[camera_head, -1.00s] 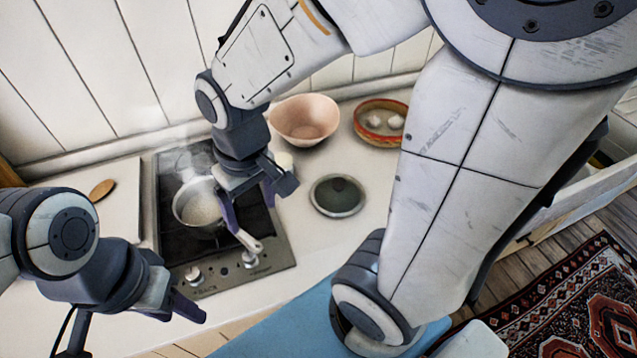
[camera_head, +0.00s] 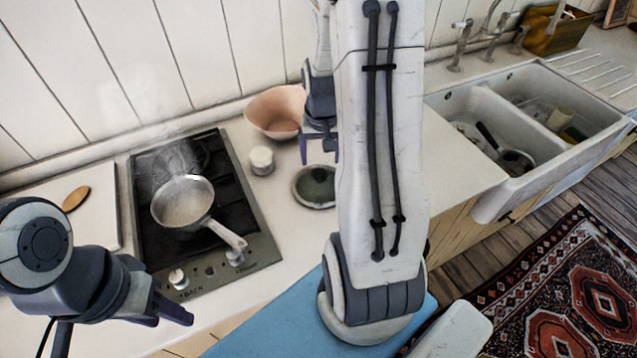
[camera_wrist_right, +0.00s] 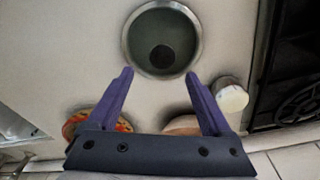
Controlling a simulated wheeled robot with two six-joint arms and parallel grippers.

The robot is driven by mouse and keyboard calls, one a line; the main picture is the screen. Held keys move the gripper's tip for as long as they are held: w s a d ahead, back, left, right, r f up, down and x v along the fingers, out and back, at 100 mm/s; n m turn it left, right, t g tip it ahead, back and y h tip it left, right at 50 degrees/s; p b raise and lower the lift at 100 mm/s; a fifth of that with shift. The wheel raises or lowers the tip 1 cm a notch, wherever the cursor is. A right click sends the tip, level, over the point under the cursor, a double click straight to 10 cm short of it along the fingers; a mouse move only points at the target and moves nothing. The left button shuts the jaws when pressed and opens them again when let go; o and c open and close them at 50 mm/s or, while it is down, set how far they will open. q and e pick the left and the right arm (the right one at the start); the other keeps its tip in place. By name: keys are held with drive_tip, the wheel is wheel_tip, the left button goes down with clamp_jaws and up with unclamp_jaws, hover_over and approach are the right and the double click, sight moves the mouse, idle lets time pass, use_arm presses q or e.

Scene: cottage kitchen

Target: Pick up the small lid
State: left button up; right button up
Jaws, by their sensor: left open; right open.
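The small lid (camera_head: 315,188) is a round, dark greenish disc with a metal rim and a dark knob. It lies flat on the counter right of the hob, its right edge close to my arm in the head view. In the right wrist view the lid (camera_wrist_right: 184,52) lies just beyond the fingertips. My right gripper (camera_head: 321,158) is open and empty, over the counter at the lid's far side. Its two purple fingers (camera_wrist_right: 159,75) show spread apart in the wrist view. My left gripper (camera_head: 178,312) is open and empty near the front of the hob.
A saucepan (camera_head: 183,203) sits on the hob (camera_head: 257,250), its handle pointing front right. A small white pot (camera_head: 262,161) and a pink bowl (camera_head: 272,112) stand near the lid. An orange-rimmed dish (camera_wrist_right: 75,122) shows in the wrist view. A sink (camera_head: 480,198) is at right.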

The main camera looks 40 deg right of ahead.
sight(320, 173)
drive_tip(key=f, duration=0.3)
drive_tip(key=f+p, duration=0.1)
drive_tip(key=shift+s+a+f, duration=0.1)
drive_tip(key=shift+a+f, duration=0.1)
drive_tip(key=shift+a, duration=0.05)
drive_tip(key=shift+f, duration=0.45)
clamp_jaws()
idle(0.8)
